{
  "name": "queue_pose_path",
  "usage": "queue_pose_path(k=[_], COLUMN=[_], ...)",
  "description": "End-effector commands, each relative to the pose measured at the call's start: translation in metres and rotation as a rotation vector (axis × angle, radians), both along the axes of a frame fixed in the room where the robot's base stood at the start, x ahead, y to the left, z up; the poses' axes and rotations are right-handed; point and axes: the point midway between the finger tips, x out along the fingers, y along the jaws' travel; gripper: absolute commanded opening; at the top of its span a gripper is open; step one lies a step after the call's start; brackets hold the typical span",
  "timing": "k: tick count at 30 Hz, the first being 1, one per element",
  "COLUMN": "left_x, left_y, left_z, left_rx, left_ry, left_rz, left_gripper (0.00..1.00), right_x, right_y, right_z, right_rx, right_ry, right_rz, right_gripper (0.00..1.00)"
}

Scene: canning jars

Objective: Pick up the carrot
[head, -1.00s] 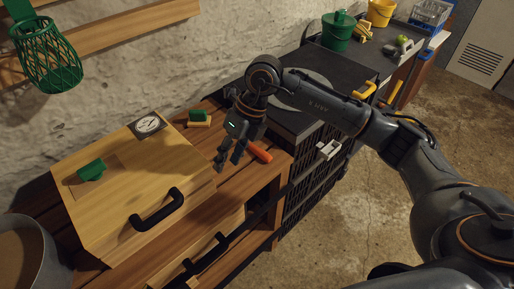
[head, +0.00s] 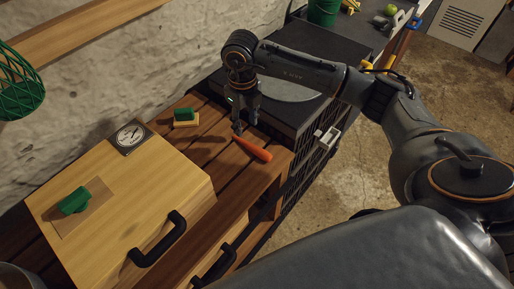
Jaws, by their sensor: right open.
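The orange carrot (head: 252,149) lies on the brown slatted wooden bench (head: 222,165), near its right end. Its thick end points to the lower right and its thin end to the upper left. My right gripper (head: 245,128) points down just above and behind the carrot's thin end. It is open, with nothing seen between its fingers. I cannot tell whether a fingertip touches the carrot. My left gripper is not in view.
A wooden box (head: 125,205) with a black handle, a dial and a green knob stands left of the carrot. A green-topped sponge or brush (head: 185,117) lies behind. A black unit (head: 283,110) with a round plate adjoins the bench's right end.

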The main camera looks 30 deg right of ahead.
Motion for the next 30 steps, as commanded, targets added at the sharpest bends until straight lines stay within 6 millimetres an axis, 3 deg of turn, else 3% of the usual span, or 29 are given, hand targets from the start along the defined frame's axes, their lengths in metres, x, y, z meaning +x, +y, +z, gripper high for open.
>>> queue_pose_path(k=[5,13,18,26,30], left_x=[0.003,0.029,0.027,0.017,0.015], left_y=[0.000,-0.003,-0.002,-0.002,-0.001], left_z=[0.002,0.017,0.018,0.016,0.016], left_rx=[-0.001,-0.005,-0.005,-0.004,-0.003], left_ry=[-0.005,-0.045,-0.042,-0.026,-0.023], left_rz=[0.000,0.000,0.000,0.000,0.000], left_gripper=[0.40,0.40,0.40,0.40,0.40], right_x=[0.000,0.000,0.001,0.001,0.001], right_y=[0.000,0.004,0.004,0.004,0.004], right_z=[-0.017,-0.047,-0.067,-0.070,-0.070], right_rx=[0.000,0.000,0.000,0.000,0.000], right_ry=[0.001,0.004,0.001,-0.001,-0.001], right_rz=[0.002,0.000,0.001,0.001,0.001], right_gripper=[0.42,0.42,0.42,0.42,0.16])
